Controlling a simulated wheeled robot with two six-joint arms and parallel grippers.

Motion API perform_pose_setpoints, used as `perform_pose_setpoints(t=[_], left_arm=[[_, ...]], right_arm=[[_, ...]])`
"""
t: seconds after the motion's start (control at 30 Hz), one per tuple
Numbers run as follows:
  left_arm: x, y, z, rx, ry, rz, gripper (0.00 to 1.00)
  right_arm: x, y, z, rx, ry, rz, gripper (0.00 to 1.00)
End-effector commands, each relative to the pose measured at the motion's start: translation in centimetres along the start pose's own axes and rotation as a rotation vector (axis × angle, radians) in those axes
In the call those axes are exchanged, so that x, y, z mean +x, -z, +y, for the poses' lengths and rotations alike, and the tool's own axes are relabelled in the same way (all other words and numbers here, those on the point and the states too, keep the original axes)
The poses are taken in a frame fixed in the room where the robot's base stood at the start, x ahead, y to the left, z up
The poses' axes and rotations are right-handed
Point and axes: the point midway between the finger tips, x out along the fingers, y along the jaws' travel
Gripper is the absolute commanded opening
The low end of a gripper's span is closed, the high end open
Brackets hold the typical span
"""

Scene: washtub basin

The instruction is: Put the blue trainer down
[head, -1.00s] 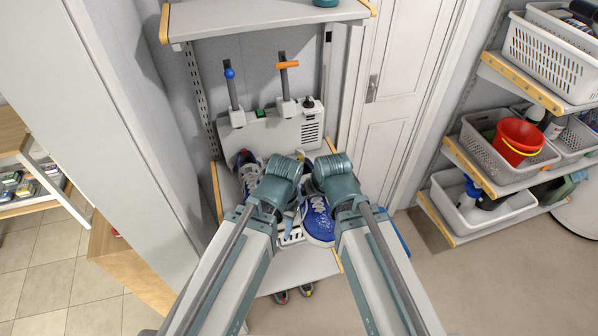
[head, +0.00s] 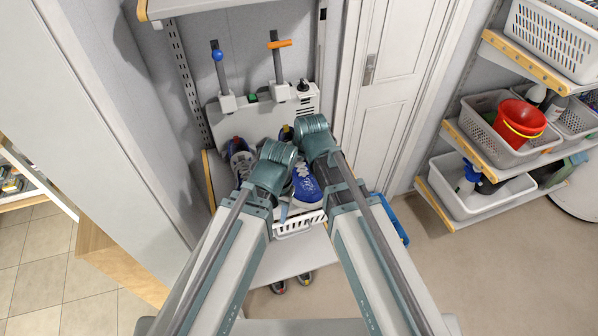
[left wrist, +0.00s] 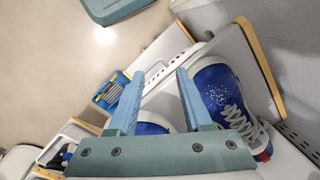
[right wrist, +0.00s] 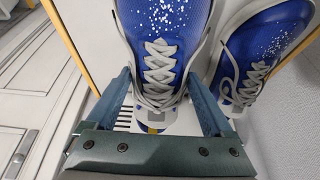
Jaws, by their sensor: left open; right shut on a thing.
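A blue trainer with white laces (head: 304,184) shows between my forearms in the head view. My right gripper (right wrist: 162,98) is shut on this trainer, which fills the space between its fingers in the right wrist view (right wrist: 160,60). A second blue trainer (right wrist: 268,45) is close on the right there. It also shows in the left wrist view (left wrist: 218,92) and at the left of the shelf in the head view (head: 240,160). My left gripper (left wrist: 158,92) is open, with a bit of blue beyond its fingers. Whether the held trainer touches the shelf is hidden.
A grey unit with two posts (head: 262,120) stands at the back of the shelf. A white basket (head: 298,225) is at the front. Dark shoes (head: 292,281) are below. Shelves with baskets and a red bucket (head: 519,122) stand at the right.

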Motion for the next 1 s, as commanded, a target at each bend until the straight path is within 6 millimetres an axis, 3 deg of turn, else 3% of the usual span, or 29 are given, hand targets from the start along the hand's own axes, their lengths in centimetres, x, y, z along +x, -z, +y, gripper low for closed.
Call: perform_pose_setpoints(t=[0.17,0.5,0.9,0.93,1.0], left_arm=[[0.3,0.0,0.0,0.0,0.0,0.0,0.5],[4.0,0.2,0.4,-0.001,0.0,0.0,0.5],[4.2,0.3,0.4,-0.001,0.0,0.0,0.5],[4.0,0.2,0.4,-0.001,0.0,0.0,0.5],[4.0,0.2,0.4,-0.001,0.0,0.0,0.5]], right_arm=[[0.3,-0.1,0.0,0.0,0.0,0.001,0.0],[3.8,-1.3,-0.5,-0.004,0.001,0.001,0.0],[4.0,-1.3,-0.5,-0.004,0.001,0.001,0.0],[3.8,-1.3,-0.5,-0.004,0.001,0.0,0.92],[3.8,-1.3,-0.6,-0.004,0.001,0.0,1.0]])
